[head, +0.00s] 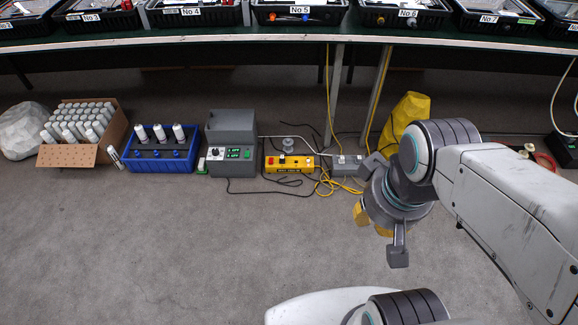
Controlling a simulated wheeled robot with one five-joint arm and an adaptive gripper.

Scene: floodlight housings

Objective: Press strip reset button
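A yellow power strip (289,169) lies on the grey floor, left of my gripper. It has a small red spot near its left end and several dark parts on top; I cannot tell for sure which is the reset button. A grey box or strip (347,168) lies just right of it, among yellow cables. My gripper (379,236) hangs to the right of and nearer than both strips, apart from them. Its fingers are spread and hold nothing; one shows a yellow tip, the other is dark grey.
A grey device with green displays (233,162), a blue crate of bottles (184,163) and a cardboard box of cylinders (112,155) stand left. A yellow bag (404,112) leans behind my arm. Black bins line the table (180,44) above. The near left floor is clear.

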